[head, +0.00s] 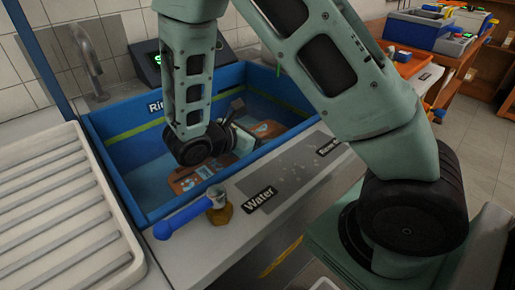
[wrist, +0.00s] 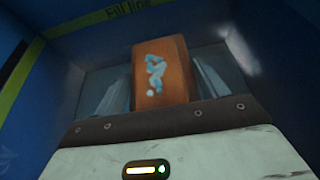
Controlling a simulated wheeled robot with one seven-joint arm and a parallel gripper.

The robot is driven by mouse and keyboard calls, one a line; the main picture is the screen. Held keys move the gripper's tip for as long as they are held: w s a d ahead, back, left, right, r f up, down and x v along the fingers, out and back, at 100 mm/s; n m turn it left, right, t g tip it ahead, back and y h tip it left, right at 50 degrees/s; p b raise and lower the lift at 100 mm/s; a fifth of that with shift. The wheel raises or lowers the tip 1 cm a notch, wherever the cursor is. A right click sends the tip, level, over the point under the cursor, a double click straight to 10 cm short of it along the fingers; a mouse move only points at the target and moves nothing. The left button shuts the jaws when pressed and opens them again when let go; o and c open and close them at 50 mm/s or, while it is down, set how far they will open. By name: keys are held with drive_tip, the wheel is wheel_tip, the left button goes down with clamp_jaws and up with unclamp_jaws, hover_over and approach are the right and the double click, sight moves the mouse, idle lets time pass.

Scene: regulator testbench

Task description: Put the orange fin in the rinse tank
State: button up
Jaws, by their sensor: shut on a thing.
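The orange fin (wrist: 160,62), with a pale blue mark on its face, is between the two fingers of my gripper (wrist: 162,84) in the wrist view. My gripper (head: 250,132) is shut on it. In the head view my gripper is inside the blue walls of the rinse tank (head: 146,170), pointing right. An orange piece (head: 269,128) shows at the gripper's tip. Another orange patch with blue marks (head: 190,179) shows below my wrist; I cannot tell whether it is a separate piece. The tank wall and its "Fill line" band also show in the wrist view (wrist: 85,45).
A blue-handled valve (head: 190,218) and a "Water" label (head: 259,198) are on the ledge before the tank. A white slatted rack (head: 60,215) stands left. A tap (head: 92,60) and a dark display (head: 150,65) are behind. A bench with bins (head: 420,30) is at the upper right.

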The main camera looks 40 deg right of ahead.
drive_tip(key=shift+f+b, duration=0.35)
drive_tip(key=shift+f, duration=1.3)
drive_tip(key=shift+f, duration=0.15)
drive_tip(key=o, duration=1.3)
drive_tip(key=shift+a+r, duration=0.2)
drive_tip(key=shift+r, duration=0.1)
drive_tip(key=p+v, duration=0.1)
drive_tip(key=v, duration=0.6)
